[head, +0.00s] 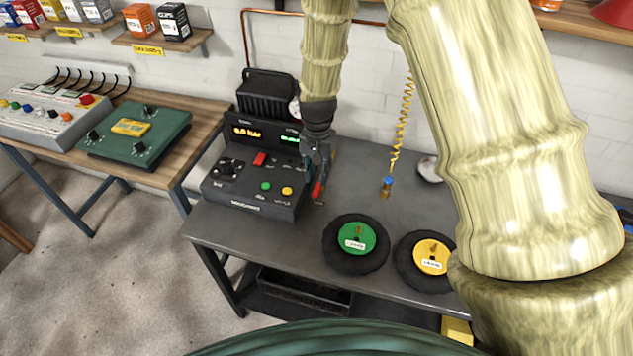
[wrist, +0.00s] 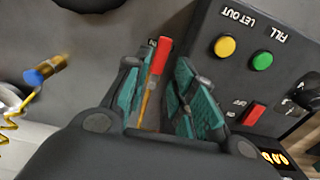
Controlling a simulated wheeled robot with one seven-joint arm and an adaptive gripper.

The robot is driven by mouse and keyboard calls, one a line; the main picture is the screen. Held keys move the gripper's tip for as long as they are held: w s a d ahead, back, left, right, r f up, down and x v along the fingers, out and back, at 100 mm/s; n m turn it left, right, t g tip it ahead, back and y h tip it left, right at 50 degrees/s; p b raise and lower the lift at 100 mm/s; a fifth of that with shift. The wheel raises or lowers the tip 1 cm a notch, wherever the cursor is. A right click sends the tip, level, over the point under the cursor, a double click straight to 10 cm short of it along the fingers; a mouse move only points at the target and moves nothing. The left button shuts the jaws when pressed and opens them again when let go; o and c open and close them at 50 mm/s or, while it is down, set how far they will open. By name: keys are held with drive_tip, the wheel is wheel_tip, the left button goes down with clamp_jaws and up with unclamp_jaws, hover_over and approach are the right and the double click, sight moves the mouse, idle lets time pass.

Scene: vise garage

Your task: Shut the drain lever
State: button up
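The drain lever (head: 317,189) has a red handle and sits at the right side of the dark control unit (head: 250,195) on the grey workbench. In the wrist view the lever's red handle (wrist: 159,56) and its thin brass-coloured stem lie between the two teal finger pads. My gripper (wrist: 157,72) is open around the lever, with a gap on the right side of the stem; whether the left pad touches it I cannot tell. In the head view my gripper (head: 317,165) is at the unit's right edge and partly hides the lever's upper part.
The unit has a red switch (head: 260,159), a green button (wrist: 262,60) and a yellow button (wrist: 225,47) close by. A blue-and-brass fitting (head: 387,186) hangs on a yellow coiled hose. Green-hubbed (head: 357,239) and yellow-hubbed (head: 431,257) wheels lie at the bench front.

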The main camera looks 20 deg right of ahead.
sight(317, 189)
drive_tip(key=shift+f+p, duration=0.65)
drive_tip(key=shift+f, duration=2.1)
clamp_jaws()
